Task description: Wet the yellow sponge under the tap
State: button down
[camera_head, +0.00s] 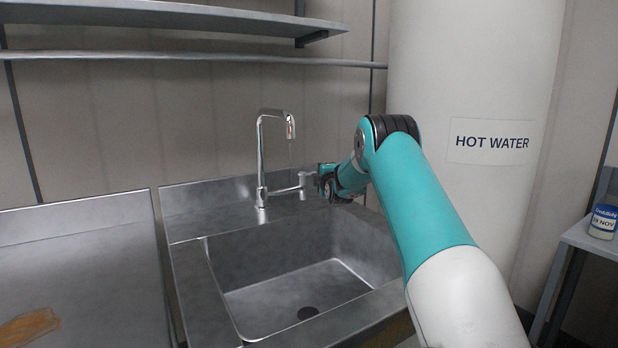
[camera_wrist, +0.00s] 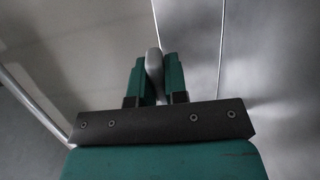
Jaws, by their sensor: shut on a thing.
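The chrome tap (camera_head: 262,155) stands at the back of the steel sink (camera_head: 285,293), its spout bent over the basin. A faint thin line hangs below the spout; I cannot tell for sure if it is water. A lever (camera_head: 287,190) reaches right from the tap's base. My gripper (camera_head: 318,183) is at the lever's right end. In the wrist view my gripper (camera_wrist: 154,75) is shut on a grey rounded piece (camera_wrist: 154,63), which looks like the lever's end. I see no clear yellow sponge in either view.
A flat orange-brown thing (camera_head: 28,327) lies on the left counter (camera_head: 85,265). A white hot water tank (camera_head: 470,70) stands behind my arm. A labelled jar (camera_head: 604,222) is on a side shelf at right.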

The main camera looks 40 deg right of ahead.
jog(key=c, duration=1.1)
grip_release()
jog(key=shift+c, duration=0.2)
jog(key=b+v, duration=0.2)
jog(key=v, duration=1.5)
jog(key=shift+s+b, duration=0.15)
jog(key=shift+b, duration=0.2)
